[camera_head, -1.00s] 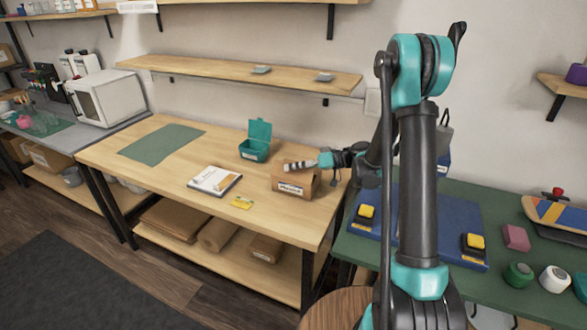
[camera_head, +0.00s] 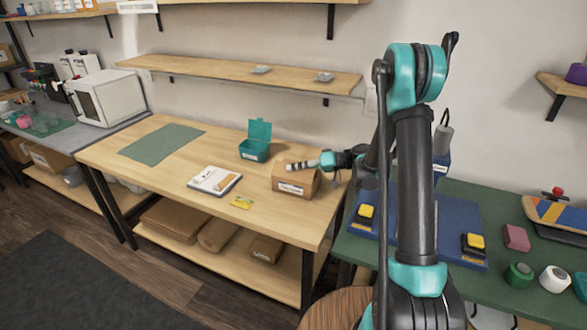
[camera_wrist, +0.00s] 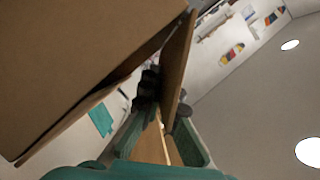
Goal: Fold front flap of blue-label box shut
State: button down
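A brown cardboard box (camera_head: 296,186) with a pale label on its front stands at the right end of the wooden table. The label is too small to read and its colour is unclear. My gripper (camera_head: 302,166) is at the top of the box. In the wrist view, the box's large side (camera_wrist: 70,60) fills the upper left, and a thin cardboard flap (camera_wrist: 178,62) stands out beside it. My gripper's dark fingertips (camera_wrist: 165,103) lie on either side of this flap and appear shut on it. I cannot tell for sure which flap it is.
An open teal box (camera_head: 254,152) stands behind and left of the cardboard box. A white booklet (camera_head: 214,181) and a yellow card (camera_head: 241,203) lie to its left. A green mat (camera_head: 162,142) lies further left. A shelf (camera_head: 240,77) hangs above the table.

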jog(key=shift+w+d+f+m+y, duration=0.1)
jog(key=shift+w+f+m+y, duration=0.15)
jog(key=shift+m, duration=0.55)
jog(key=c, duration=1.8)
grip_release()
jog(key=shift+s, duration=0.1)
